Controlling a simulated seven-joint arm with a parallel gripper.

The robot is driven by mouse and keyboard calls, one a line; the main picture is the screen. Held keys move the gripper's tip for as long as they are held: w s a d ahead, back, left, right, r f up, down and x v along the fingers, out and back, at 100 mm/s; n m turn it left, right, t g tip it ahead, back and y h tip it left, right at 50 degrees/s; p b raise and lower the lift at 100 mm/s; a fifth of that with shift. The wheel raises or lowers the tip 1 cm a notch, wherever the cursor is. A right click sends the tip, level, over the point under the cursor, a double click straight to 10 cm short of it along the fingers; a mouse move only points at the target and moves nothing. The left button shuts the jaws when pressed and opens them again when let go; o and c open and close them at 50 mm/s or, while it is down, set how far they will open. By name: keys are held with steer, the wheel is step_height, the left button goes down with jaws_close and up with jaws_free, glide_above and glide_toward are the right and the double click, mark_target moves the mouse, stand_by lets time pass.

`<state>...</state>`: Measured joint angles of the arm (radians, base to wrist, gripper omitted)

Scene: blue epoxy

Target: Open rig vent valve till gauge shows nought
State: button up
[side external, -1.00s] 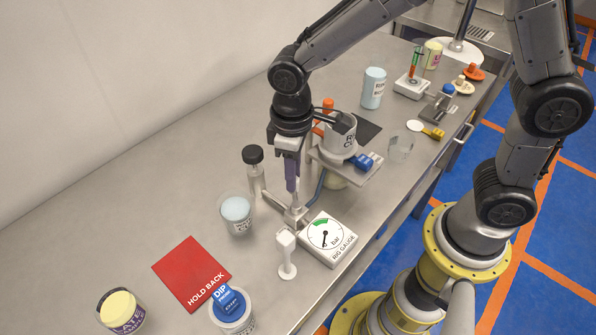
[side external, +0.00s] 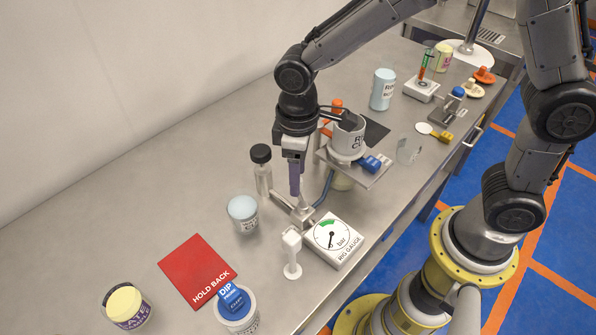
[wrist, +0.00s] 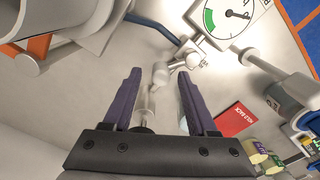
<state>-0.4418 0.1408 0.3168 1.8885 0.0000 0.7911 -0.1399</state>
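The rig gauge (side external: 335,238) is a white box with a round dial. It also shows in the wrist view (wrist: 228,18). Its dark needle points away from the green band; the scale figures are too small to read. A pale metal valve fitting (wrist: 190,52) sits beside the gauge, joined to a blue hose; it shows in the side view too (side external: 303,213). My gripper (wrist: 158,73) points down over the fitting, its purple fingers apart. A pale knob-like part of the fitting shows between and beyond the fingertips. I cannot tell whether they touch it.
A black-capped bottle (side external: 262,168) and a pale blue tub (side external: 243,213) stand left of my gripper. A white stand (side external: 291,253) is in front of the gauge. A raised shelf with a white cup (side external: 347,138) is close behind. A red card (side external: 197,270) lies nearer.

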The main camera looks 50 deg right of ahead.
step_height(320, 180, up, 14)
stand_by(0.7)
steer(key=shift+d+f, duration=0.1)
stand_by(0.3)
steer(key=s+d+r+m+t, duration=0.3)
steer(key=s+d+r, duration=0.3)
steer(key=d, duration=0.4)
steer(key=s+d+f+m+t, duration=0.2)
steer(key=s+d+f, duration=0.3)
steer(key=s, duration=0.5)
steer(key=shift+s+d+f+m+t, duration=0.15)
steer(key=shift+f+m+t, duration=0.25)
steer(key=shift+m, duration=0.4)
